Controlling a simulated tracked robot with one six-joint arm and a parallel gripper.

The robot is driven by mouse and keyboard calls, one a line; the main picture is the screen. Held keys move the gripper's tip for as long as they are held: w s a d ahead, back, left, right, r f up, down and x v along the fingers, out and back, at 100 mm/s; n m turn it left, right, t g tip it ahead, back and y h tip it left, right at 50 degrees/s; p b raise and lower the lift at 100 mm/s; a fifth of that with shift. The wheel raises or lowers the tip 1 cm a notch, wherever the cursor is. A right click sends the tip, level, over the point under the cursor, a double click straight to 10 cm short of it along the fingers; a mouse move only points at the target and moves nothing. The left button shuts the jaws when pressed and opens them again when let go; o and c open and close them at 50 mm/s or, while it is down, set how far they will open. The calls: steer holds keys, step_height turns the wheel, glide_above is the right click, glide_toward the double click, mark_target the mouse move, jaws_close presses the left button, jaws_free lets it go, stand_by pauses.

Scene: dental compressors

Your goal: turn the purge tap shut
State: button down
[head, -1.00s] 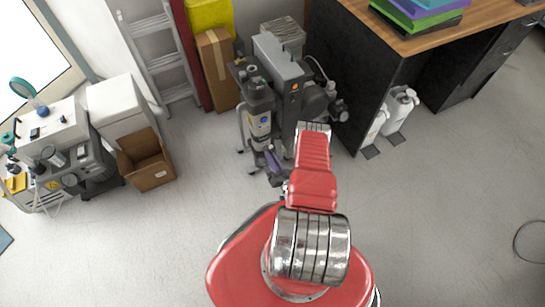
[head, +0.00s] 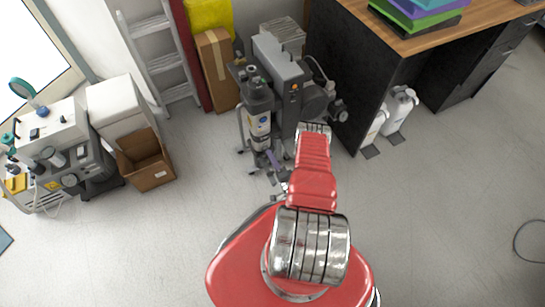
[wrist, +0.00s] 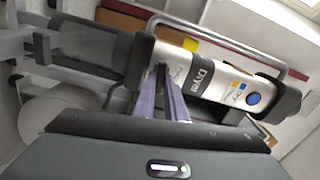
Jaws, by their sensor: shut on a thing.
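The dryer column (head: 258,118) stands on the front of the grey compressor (head: 285,85). In the wrist view the dryer (wrist: 205,72) lies slantwise across the picture, with a white label, a blue dot and black end caps. My gripper (head: 270,157) is at the dryer's lower front in the head view. In the wrist view my gripper (wrist: 163,74) has its two purple fingers nearly together against the dryer's near side. They are shut on a small dark part, which I take for the purge tap; the fingers mostly hide it.
A desk (head: 345,75) with black side panels stands close on the right. An open cardboard box (head: 145,160) and a white cabinet (head: 118,108) are at left. The floor in front is clear.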

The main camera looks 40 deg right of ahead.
steer(key=shift+d+f+m, duration=0.15)
steer(key=shift+d+m, duration=0.05)
steer(key=shift+m, duration=0.8)
steer(key=c, duration=1.8)
jaws_free()
steer(key=shift+a, duration=0.1)
steer(key=shift+s, duration=0.1)
steer(key=v, duration=1.3)
steer(key=shift+s+a, duration=0.2)
steer(key=shift+s, duration=0.1)
